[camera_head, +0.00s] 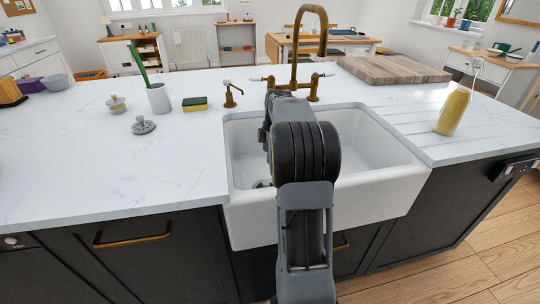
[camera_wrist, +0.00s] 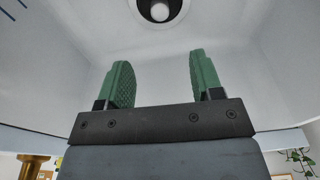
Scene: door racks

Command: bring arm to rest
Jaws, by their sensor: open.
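My gripper (camera_wrist: 157,82) shows in the wrist view with its two green fingers apart and nothing between them. A white basin surface with a round dark drain lies beyond the fingertips in that view. In the head view my arm reaches out over the white sink (camera_head: 385,168), and my gripper is hidden behind the arm links there.
A brass faucet (camera_head: 324,50) stands behind the sink, close to my arm. A sponge (camera_head: 194,104), a white cup (camera_head: 159,98) and a grey strainer (camera_head: 143,125) stand on the left counter. A yellow bottle (camera_head: 453,111) and a wooden board (camera_head: 393,69) are at the right.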

